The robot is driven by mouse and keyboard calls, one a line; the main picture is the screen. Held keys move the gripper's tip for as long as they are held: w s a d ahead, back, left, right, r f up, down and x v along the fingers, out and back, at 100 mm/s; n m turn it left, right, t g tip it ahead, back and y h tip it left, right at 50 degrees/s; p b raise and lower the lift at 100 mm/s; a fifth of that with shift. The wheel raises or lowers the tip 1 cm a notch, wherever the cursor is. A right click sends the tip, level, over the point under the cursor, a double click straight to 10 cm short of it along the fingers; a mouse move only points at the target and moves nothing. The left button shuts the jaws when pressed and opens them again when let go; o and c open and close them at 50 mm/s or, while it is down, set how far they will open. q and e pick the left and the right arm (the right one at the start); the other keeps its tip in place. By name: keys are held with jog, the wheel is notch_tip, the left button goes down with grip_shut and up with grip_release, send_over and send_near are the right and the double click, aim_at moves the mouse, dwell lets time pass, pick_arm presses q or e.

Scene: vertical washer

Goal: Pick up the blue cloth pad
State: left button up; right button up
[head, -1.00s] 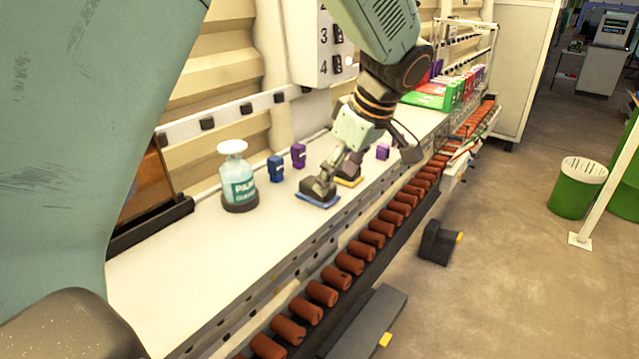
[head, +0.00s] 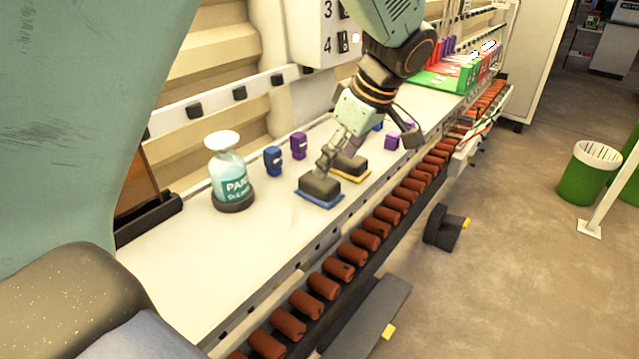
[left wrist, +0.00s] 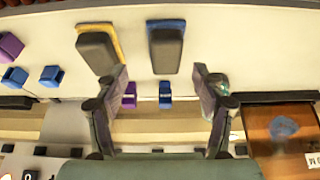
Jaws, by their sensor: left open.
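The blue cloth pad (head: 318,199) lies flat on the white shelf, with a dark grey block-shaped grip on top. In the left wrist view it (left wrist: 166,24) is ahead of the fingertips, roughly between their lines. My left gripper (head: 334,158) is open and empty, just behind and above the pad's grip in the head view. Its two fingers also show spread apart in the left wrist view (left wrist: 159,70). A similar yellow pad (head: 352,174) lies right beside the blue one; it also shows in the left wrist view (left wrist: 98,50). My right gripper is not in view.
A spray-cleaner bottle (head: 230,178) stands left of the pads. Blue (head: 273,161) and purple (head: 298,146) small blocks stand behind. A row of brown rollers (head: 338,270) runs along the shelf's front. Green and red boxes (head: 455,76) are farther right. The shelf's near left is clear.

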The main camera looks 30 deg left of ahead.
aim_at(319, 187)
pick_arm(q)
jog(key=x, duration=0.3)
jog(key=s+p+x, duration=0.1)
jog(key=x, duration=0.1)
jog(key=shift+a, duration=0.35)
jog(key=shift+a+f, duration=0.2)
jog(key=shift+f, duration=0.2)
jog(key=shift+d, duration=0.1)
jog(key=c, duration=1.2)
jog(key=shift+c, duration=0.2)
jog(key=shift+w+r, duration=0.1)
jog(key=shift+r, duration=0.05)
